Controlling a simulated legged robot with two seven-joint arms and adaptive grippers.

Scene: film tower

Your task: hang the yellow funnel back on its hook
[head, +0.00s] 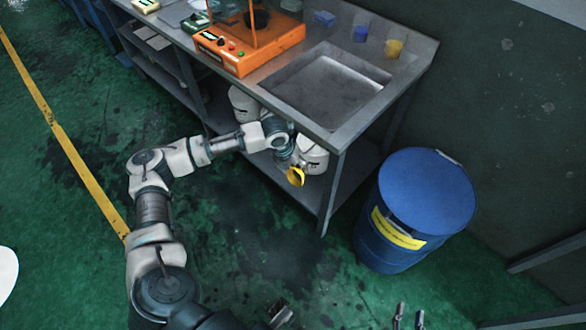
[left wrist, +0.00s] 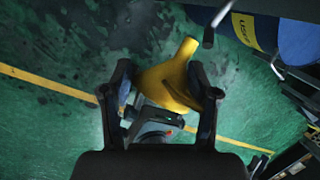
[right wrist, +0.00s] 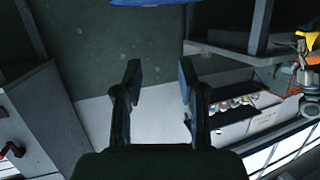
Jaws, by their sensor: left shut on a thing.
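The yellow funnel (head: 296,177) is in my left gripper (head: 287,160), beside the front edge of the metal bench, below its top. In the left wrist view the funnel (left wrist: 172,78) lies between the two fingers, which are shut on it, its spout pointing up in the picture. A thin grey and dark hook-like part (left wrist: 220,16) shows just above the funnel; I cannot tell for sure that it is the hook. My right gripper (head: 409,316) is low in the head view, and the right wrist view shows its fingers (right wrist: 158,75) apart and empty.
The metal bench (head: 408,75) has a sink and an orange machine (head: 240,50) on top. White containers (head: 313,155) stand on its lower shelf, close to my left gripper. A blue drum (head: 425,195) stands to the right. The green floor left of the bench is open.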

